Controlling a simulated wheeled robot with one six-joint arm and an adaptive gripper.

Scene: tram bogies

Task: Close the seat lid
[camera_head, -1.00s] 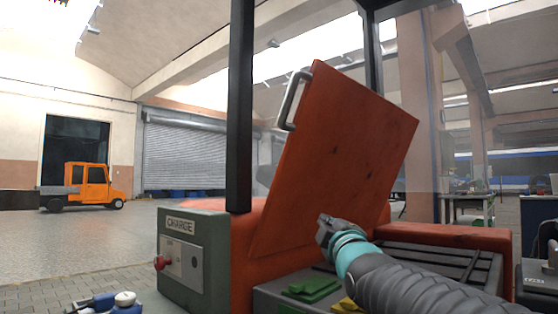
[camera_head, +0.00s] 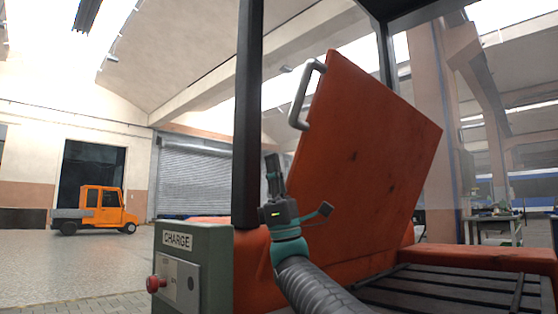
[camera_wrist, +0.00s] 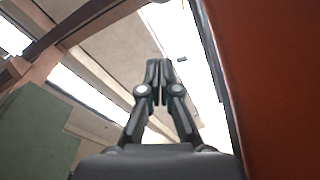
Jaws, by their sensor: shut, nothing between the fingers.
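The seat lid (camera_head: 365,160) is a large orange-red panel standing open and tilted over the vehicle's seat box. A grey handle (camera_head: 302,97) is fixed near its upper left edge. My gripper (camera_head: 272,158) points upward in front of the lid's lower left part, below the handle and apart from it. Its fingers are shut and empty. In the wrist view the shut fingers (camera_wrist: 158,64) point up at the roof, and the lid's red face (camera_wrist: 275,80) fills the right side. Whether my wrist touches the lid I cannot tell.
A black post (camera_head: 247,120) stands just left of my gripper. A green charge box (camera_head: 192,270) with a red knob (camera_head: 155,284) is at the lower left. A dark slatted surface (camera_head: 450,290) lies below the lid. An orange truck (camera_head: 97,210) stands far off.

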